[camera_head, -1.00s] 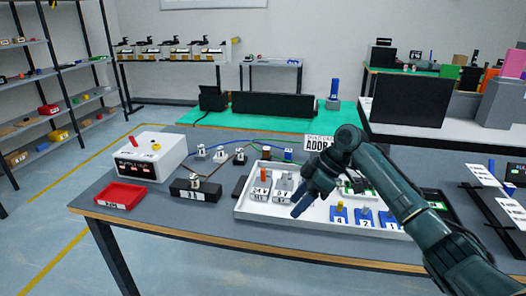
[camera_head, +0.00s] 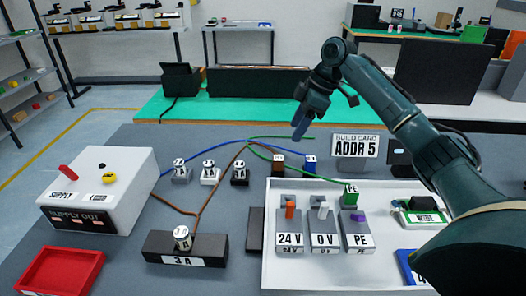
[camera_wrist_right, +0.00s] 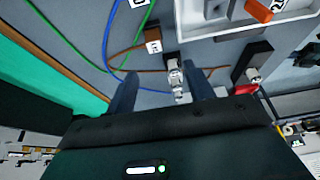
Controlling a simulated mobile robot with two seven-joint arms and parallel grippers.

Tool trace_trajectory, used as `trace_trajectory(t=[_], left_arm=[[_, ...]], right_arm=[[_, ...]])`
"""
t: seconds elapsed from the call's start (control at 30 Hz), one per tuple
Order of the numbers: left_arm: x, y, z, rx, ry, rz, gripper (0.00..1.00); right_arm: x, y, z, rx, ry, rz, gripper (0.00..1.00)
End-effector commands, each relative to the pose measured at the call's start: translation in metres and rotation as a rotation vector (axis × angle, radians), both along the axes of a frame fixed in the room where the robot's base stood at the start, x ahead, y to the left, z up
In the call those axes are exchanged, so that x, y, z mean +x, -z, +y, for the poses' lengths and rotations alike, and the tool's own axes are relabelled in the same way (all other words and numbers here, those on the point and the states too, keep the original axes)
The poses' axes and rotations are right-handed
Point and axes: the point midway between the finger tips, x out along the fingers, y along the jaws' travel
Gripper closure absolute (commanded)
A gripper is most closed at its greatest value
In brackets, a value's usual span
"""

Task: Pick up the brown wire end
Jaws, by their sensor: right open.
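The brown wire end (camera_head: 278,161) is a small brown block with a white face. It stands on the grey bench behind the white tray, with the brown wire running left from it. It also shows in the right wrist view (camera_wrist_right: 153,44), upper middle, beyond the fingertips. My right gripper (camera_head: 300,122) is above the far part of the bench, higher in the picture than the brown end and apart from it. In the right wrist view its two fingers (camera_wrist_right: 160,88) are spread, with nothing held between them. My left gripper is not in view.
The blue wire end (camera_head: 309,164) stands close right of the brown one. The green end (camera_head: 350,193) is at the white tray (camera_head: 273,255). Several small posts stand left, near the supply box (camera_head: 97,190) and 3 A block (camera_head: 185,248). An ADDR 5 card (camera_head: 355,146) stands behind.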

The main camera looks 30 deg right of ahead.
Motion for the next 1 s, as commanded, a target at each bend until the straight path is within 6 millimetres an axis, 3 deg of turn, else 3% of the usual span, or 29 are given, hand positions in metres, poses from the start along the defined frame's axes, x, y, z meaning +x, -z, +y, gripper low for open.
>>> trace_trajectory(t=[0.17, 0.43, 0.73, 1.0], left_arm=[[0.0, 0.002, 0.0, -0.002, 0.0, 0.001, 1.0], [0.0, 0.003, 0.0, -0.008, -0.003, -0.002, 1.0], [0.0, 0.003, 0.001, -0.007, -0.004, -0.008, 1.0], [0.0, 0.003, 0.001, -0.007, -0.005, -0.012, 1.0]], right_arm=[[0.002, 0.013, 0.001, -0.006, 0.004, 0.002, 0.47], [0.012, 0.059, 0.018, -0.005, 0.004, 0.002, 0.47], [0.018, 0.083, 0.024, -0.005, 0.004, 0.001, 0.47], [0.027, 0.119, 0.033, -0.005, 0.004, 0.001, 0.47]])
